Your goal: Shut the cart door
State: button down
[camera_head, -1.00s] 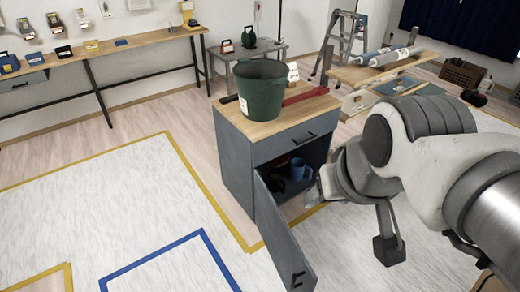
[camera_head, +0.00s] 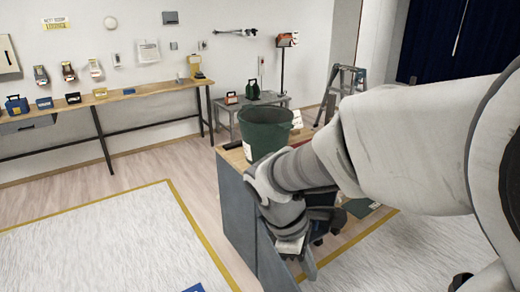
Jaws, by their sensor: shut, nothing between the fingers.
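The grey cart (camera_head: 235,205) with a wooden top stands in the middle of the head view. Its door (camera_head: 272,264) hangs open from the left front edge, swung out toward the bottom of the picture. The door's free end lies past the lower frame edge. My arm covers most of the cart's front, so the drawer and much of the inside are hidden. My gripper (camera_head: 307,262) is shut and empty, low in front of the cart opening and to the right of the door. I cannot tell whether it touches the door.
A green bucket (camera_head: 265,131) stands on the cart top. A long workbench (camera_head: 130,95) runs along the back left wall. A small grey table (camera_head: 240,108) and a stepladder (camera_head: 343,90) stand behind the cart. The floor left of the cart is clear.

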jog(key=w+a+f+n+t+h+b, duration=0.1)
jog(key=a+f+n+h+b, duration=0.2)
jog(key=f+n, duration=0.8)
jog(key=w+a+f+n+t+h+b, duration=0.1)
jog(key=a+f+n+t+h+b, duration=0.2)
jog(key=f+n, duration=0.8)
jog(key=w+a+f+n+h+b, duration=0.2)
jog(key=f+n+h+b, duration=0.2)
jog(key=f, duration=1.4)
jog(key=r+b+x, duration=0.1)
jog(key=b+x, duration=0.2)
jog(key=x, duration=1.1)
jog(key=shift+d+r+b, duration=0.2)
jog(key=shift+r+b, duration=0.05)
jog(key=shift+b, duration=0.05)
jog(key=shift+w+d+n+t, duration=0.1)
jog(key=shift+d+n+t, duration=0.05)
jog(key=shift+n+t, duration=0.2)
